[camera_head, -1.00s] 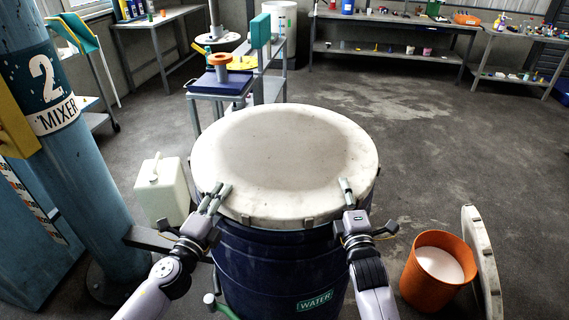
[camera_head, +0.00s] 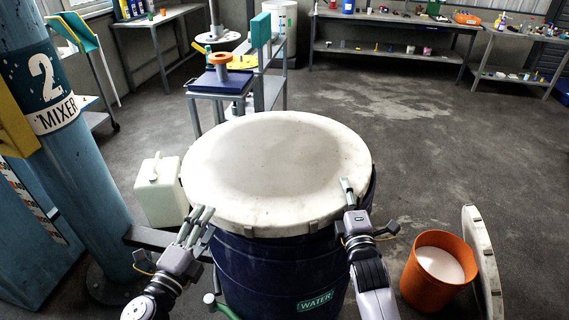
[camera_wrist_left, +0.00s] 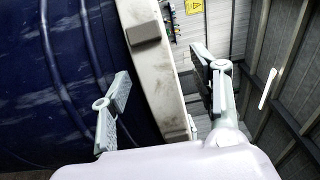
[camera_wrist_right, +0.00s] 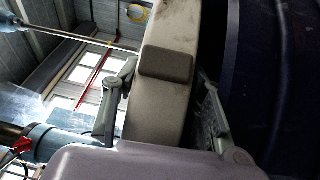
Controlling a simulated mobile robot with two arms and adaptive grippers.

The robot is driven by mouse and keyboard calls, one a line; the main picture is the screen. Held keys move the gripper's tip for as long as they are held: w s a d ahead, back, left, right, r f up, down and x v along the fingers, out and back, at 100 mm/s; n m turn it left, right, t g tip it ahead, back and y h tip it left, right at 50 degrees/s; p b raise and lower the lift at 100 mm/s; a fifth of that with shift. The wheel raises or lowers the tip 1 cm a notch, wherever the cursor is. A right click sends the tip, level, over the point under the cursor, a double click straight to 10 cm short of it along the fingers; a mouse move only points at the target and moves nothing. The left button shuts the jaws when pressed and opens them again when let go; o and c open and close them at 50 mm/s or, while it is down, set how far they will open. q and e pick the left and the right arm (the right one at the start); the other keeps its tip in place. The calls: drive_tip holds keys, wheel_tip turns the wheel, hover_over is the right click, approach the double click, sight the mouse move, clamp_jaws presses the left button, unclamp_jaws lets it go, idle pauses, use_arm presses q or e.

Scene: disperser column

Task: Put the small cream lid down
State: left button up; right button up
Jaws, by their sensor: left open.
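A round cream lid (camera_head: 275,165) lies on top of the dark blue drum (camera_head: 270,265) labelled WATER. It sits off-centre to the left, and a strip of the drum shows beyond its right edge. My left gripper (camera_head: 198,222) is open at the lid's front left; in the left wrist view the lid rim (camera_wrist_left: 152,70) is between its spread fingers, clear of the near one. My right gripper (camera_head: 346,190) is shut on the front right rim, with a finger on each face in the right wrist view (camera_wrist_right: 165,100). A second pale round lid (camera_head: 482,255) leans beside the orange bucket.
The orange bucket (camera_head: 438,270) with white contents stands on the floor at right. A white jug (camera_head: 160,190) stands left of the drum, near the blue mixer column (camera_head: 70,130). A small cart (camera_head: 225,85) is behind.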

drive_tip(key=s+f, duration=0.1)
drive_tip(key=s, duration=0.7)
drive_tip(key=shift+d, duration=0.1)
drive_tip(key=shift+s, duration=0.1)
drive_tip(key=s+d, duration=0.1)
drive_tip(key=s+d+p, duration=0.1)
drive_tip(key=s, duration=0.1)
drive_tip(key=s+d+p, duration=0.1)
drive_tip(key=shift+s+d+r, duration=0.2)
drive_tip(key=shift+d+r, duration=0.05)
drive_tip(key=shift+d, duration=0.15)
idle(0.5)
